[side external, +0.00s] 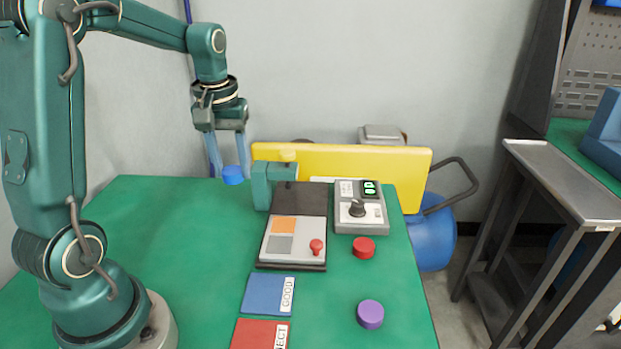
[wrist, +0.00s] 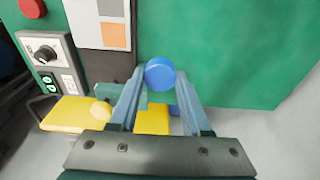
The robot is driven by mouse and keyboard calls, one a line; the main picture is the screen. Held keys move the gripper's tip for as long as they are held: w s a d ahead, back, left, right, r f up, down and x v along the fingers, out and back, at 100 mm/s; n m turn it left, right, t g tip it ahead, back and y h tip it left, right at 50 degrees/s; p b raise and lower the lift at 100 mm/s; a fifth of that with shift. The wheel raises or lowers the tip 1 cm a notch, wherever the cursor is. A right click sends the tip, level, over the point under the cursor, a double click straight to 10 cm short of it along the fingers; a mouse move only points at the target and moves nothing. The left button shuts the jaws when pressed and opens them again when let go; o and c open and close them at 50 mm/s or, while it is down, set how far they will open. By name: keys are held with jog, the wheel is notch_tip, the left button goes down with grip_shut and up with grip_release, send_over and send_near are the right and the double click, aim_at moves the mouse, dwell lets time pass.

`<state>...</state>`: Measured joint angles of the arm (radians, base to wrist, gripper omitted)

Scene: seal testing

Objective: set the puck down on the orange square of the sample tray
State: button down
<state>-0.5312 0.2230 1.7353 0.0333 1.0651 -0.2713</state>
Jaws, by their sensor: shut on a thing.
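A blue puck (side external: 233,175) is held between the fingertips of my gripper (side external: 228,170), high above the back left of the green table. In the wrist view the puck (wrist: 160,74) sits between the two finger ends of my gripper (wrist: 160,80). The sample tray (side external: 268,256) is a light grey plate to the right of and nearer than the gripper. Its orange square (side external: 284,225) is bare, with a grey square (side external: 279,244) in front of it. The orange square also shows in the wrist view (wrist: 116,36). The puck is apart from the tray.
A teal press head (side external: 265,185) stands behind the tray, near the gripper. A control box (side external: 359,206) and a red puck (side external: 364,248) are right of it. A purple puck (side external: 370,314), blue GOOD mat (side external: 265,293) and red mat (side external: 255,335) lie nearer. The table's left is clear.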

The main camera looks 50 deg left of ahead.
send_over(284, 224)
jog(key=f, duration=0.5)
jog(key=shift+s+d+f, duration=0.1)
jog(key=shift+s+f, duration=0.1)
jog(key=shift+f, duration=2)
jog(key=shift+f, duration=0.15)
jog(key=shift+c, duration=1.8)
grip_release()
